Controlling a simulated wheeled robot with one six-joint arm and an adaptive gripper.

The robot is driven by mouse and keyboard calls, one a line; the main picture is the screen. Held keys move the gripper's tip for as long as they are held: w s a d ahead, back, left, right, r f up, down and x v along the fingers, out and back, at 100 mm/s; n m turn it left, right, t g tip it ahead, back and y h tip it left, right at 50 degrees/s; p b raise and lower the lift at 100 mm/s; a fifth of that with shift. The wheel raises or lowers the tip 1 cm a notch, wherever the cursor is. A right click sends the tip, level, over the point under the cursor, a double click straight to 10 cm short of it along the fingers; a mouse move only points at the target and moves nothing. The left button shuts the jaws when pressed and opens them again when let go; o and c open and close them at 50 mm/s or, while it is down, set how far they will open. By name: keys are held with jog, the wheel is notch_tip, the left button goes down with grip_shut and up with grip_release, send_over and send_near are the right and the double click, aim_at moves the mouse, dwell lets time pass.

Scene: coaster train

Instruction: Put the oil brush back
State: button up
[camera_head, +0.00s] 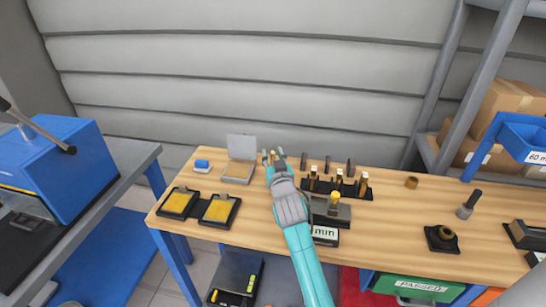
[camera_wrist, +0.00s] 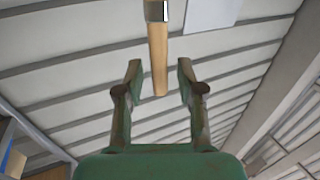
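The oil brush, with a wooden handle (camera_wrist: 158,60) and a metal ferrule (camera_wrist: 154,11), shows at the top middle of the wrist view; its upper end is cut off by the frame. My gripper (camera_wrist: 159,72) is open. Its two green fingers stand one on each side of the lower handle, with a visible gap on both sides, so they do not appear to touch it. In the head view my gripper (camera_head: 272,158) is over the back of the wooden table, just right of a grey open case. The brush is too small there to make out surely.
The wooden table (camera_head: 390,215) carries the grey case (camera_head: 238,171), two yellow pads (camera_head: 178,203) in black trays, and a blue-and-white block (camera_head: 202,166). A black rack (camera_head: 351,188) with several upright pieces stands right of my arm. A shelf frame (camera_head: 462,100) rises at right.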

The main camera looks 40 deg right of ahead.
jog(key=v, duration=1.2)
dwell(0.3)
